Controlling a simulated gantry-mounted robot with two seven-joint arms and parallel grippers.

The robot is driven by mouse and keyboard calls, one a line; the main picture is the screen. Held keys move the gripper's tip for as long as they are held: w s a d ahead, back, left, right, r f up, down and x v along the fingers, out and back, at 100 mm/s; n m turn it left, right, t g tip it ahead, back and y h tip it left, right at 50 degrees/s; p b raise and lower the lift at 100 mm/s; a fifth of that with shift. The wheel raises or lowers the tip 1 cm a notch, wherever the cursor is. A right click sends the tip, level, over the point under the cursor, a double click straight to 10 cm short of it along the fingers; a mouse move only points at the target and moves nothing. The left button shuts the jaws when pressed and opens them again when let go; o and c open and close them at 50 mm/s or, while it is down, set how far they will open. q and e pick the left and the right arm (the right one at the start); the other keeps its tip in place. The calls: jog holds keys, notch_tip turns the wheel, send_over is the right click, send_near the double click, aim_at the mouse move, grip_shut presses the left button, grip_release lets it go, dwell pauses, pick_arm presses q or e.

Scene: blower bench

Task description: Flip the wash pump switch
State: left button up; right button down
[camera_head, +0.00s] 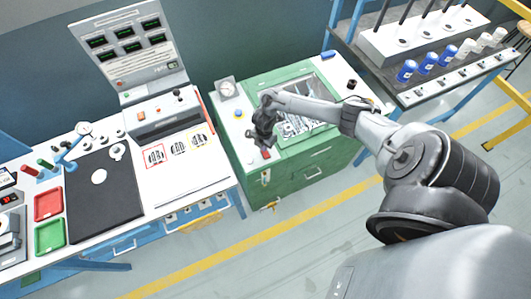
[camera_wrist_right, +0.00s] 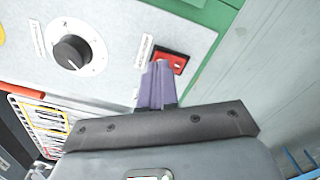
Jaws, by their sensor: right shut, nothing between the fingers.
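A red rocker switch (camera_wrist_right: 178,64) in a black frame sits on the pale panel in the right wrist view. A small label beside it is too small to read, so I cannot confirm that it is the wash pump switch. My right gripper (camera_wrist_right: 157,66) is shut and empty, its fingertips over the left part of the switch and hiding some of it. I cannot tell whether they touch it. In the head view my right gripper (camera_head: 262,138) is over the front left of the green cabinet (camera_head: 305,163), and a small red switch (camera_head: 266,155) shows just below it. My left gripper is not in view.
A black dial (camera_wrist_right: 72,52) is left of the switch on the same panel. In the head view, a gauge (camera_head: 226,88) stands on the cabinet's back left. A bench with a black mat (camera_head: 120,205) is left. A rack of bottles (camera_head: 425,64) is back right.

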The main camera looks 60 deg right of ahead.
dwell(0.3)
jog(key=shift+f+b, duration=0.55)
jog(key=shift+f, duration=0.15)
jog(key=shift+f, duration=0.25)
dwell(0.3)
jog(key=shift+r, duration=0.15)
notch_tip(320, 180, up, 7)
jog(key=p, duration=0.6)
jog(key=shift+p, duration=0.35)
